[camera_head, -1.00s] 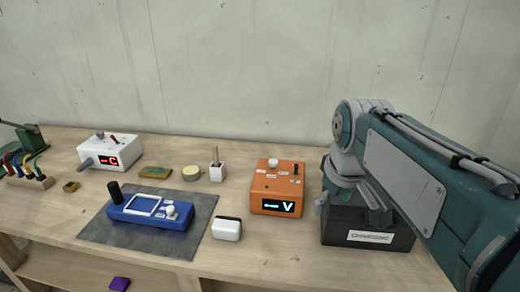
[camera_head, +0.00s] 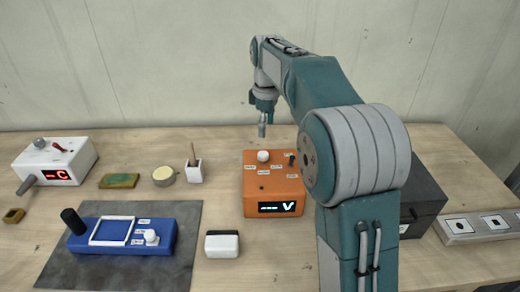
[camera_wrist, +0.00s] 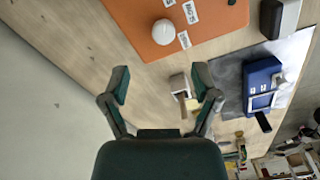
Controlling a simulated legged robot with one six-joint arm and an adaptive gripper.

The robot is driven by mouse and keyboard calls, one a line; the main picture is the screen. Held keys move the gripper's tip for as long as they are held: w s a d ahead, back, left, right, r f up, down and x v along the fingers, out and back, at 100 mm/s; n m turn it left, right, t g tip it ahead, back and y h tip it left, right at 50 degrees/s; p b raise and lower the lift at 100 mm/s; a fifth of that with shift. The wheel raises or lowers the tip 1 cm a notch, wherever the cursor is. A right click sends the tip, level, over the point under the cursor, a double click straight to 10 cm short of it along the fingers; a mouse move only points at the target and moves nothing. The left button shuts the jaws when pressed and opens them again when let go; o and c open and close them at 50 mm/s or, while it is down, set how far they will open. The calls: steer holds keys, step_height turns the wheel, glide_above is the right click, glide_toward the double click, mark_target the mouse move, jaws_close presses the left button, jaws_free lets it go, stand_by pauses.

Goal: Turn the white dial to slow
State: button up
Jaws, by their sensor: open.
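A white dial (camera_head: 263,156) stands on top of the orange box (camera_head: 245,190), with small white labels around it, too small to read. It also shows in the wrist view (camera_wrist: 163,32), on the orange box (camera_wrist: 130,25). Another white knob (camera_head: 151,236) sits on the blue device (camera_head: 180,232), with labels beside it. My gripper (camera_head: 262,130) is above and behind the orange box, pointing down. In the wrist view my gripper (camera_wrist: 160,82) has its fingers apart with nothing held between them. The white dial lies beyond the fingertips, untouched.
A black switch stands on the orange box right of the dial. A white box (camera_head: 75,155) is far left; a dark case (camera_head: 420,195) is right.

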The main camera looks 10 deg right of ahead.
mark_target(263, 154)
steer(key=f, duration=0.2)
steer(key=a+f, duration=0.1)
steer(key=f, duration=0.5)
steer(key=shift+a+f, duration=0.2)
steer(key=shift+a, duration=0.15)
steer(key=shift+d+f, duration=0.15)
steer(key=shift+d, duration=0.55)
steer(key=shift+a, duration=0.1)
steer(key=c, duration=0.9)
steer(key=shift+a+f, duration=0.1)
steer(key=shift+a, duration=0.15)
jaws_close()
steer(key=shift+d, duration=0.1)
